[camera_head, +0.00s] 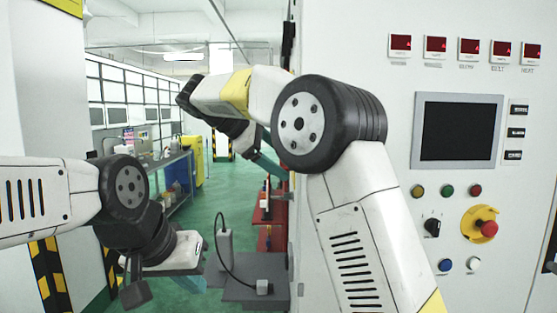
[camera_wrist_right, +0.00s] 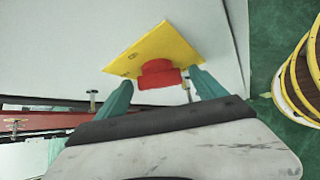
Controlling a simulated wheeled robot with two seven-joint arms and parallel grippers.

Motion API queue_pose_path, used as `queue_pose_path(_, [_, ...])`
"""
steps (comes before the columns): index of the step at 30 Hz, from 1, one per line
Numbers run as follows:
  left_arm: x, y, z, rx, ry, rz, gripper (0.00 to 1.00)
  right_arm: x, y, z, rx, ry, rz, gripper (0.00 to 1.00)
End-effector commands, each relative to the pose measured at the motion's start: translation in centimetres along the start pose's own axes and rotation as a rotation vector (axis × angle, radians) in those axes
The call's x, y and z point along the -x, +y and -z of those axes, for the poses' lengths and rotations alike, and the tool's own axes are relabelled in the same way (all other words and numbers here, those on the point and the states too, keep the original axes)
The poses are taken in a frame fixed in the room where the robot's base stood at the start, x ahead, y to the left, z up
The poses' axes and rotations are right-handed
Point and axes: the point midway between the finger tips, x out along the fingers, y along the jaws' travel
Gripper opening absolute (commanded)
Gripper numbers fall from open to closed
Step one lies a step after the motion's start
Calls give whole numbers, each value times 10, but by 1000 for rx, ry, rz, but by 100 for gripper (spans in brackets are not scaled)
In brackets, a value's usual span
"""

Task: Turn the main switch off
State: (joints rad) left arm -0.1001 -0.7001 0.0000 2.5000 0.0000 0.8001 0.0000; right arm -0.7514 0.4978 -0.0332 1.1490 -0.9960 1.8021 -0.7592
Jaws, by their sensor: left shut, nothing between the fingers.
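The main switch shows in the right wrist view as a red knob (camera_wrist_right: 158,75) on a yellow plate (camera_wrist_right: 150,50), fixed to a pale cabinet face. My right gripper (camera_wrist_right: 160,82) has its two teal fingers apart, one on either side of the red knob. Small gaps seem to show between fingers and knob; I cannot tell whether either touches. In the head view my right gripper (camera_head: 264,162) shows partly, by the cabinet's left edge, and the switch is hidden there. My left gripper (camera_head: 190,283) is low at the left, shut and empty, away from the cabinet.
The cabinet front carries a dark screen (camera_head: 458,131), several buttons, a black selector (camera_head: 432,227) and a red stop button (camera_head: 489,229) on a round yellow base. A grey platform (camera_head: 255,270) and red stand (camera_head: 270,210) stand left of the cabinet. Green floor (camera_head: 220,205) lies clear behind.

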Motion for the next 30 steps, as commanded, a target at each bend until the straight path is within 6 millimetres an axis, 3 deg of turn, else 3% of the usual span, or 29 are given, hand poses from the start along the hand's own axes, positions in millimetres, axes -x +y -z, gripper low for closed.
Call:
queue_pose_path(9, [0,0,0,0,0,0,0,4,1,0,-2,1,-2,80])
queue_pose_path(21, [0,0,0,0,0,0,0,65,1,1,-2,2,-2,80])
queue_pose_path(30, [0,0,0,0,0,0,0,78,0,0,-1,0,0,80])
